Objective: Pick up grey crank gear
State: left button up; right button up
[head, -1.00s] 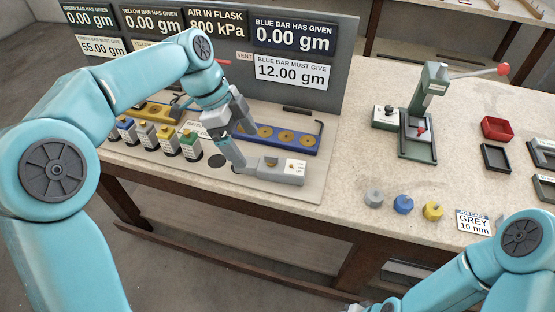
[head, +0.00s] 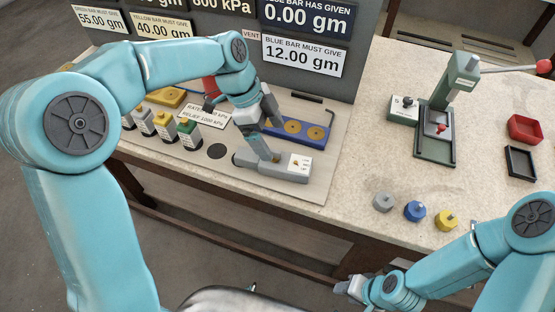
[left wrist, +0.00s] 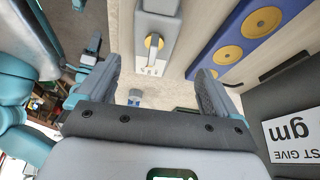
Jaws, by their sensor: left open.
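The grey crank gear seems to be the small grey round piece with a raised knob (head: 384,202). It stands on the pale bench top, left of a similar blue piece (head: 415,211) and a yellow piece (head: 446,220). My left gripper (head: 268,132) is open and empty, above the board with the bars, well left of the grey piece. It also shows open in the left wrist view (left wrist: 160,78). My right gripper (head: 352,286) is low, in front of the bench edge; its jaws are too small to read. The grey piece cannot be made out in the left wrist view.
A grey block with a small lever (head: 297,166) lies under my left gripper. The blue bar (head: 312,132) is behind it. A green press (head: 437,125) and a red tray (head: 524,129) stand at the back right. Bench around the coloured pieces is clear.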

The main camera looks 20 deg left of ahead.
aim_at(278, 157)
pick_arm(q)
jog(key=x, duration=0.2)
jog(key=shift+s+d+f, duration=0.1)
jog(key=shift+s+f, duration=0.05)
jog(key=shift+f, duration=0.15)
jog(key=shift+s+d+f, duration=0.15)
jog(key=shift+d, duration=0.05)
jog(key=shift+s+d+f, duration=0.1)
jog(key=shift+f, duration=0.2)
jog(key=x, duration=0.2)
jog(key=p+x, duration=0.1)
jog(key=x, duration=0.1)
jog(key=shift+s+a+f, duration=0.1)
jog(key=shift+a+f, duration=0.05)
jog(key=shift+a, duration=0.25)
jog(key=shift+d+f, duration=0.2)
jog(key=shift+f, duration=0.1)
jog(key=shift+c, duration=0.3)
jog(key=c, duration=1.2)
jog(key=shift+r, duration=0.1)
jog(key=shift+c, duration=0.2)
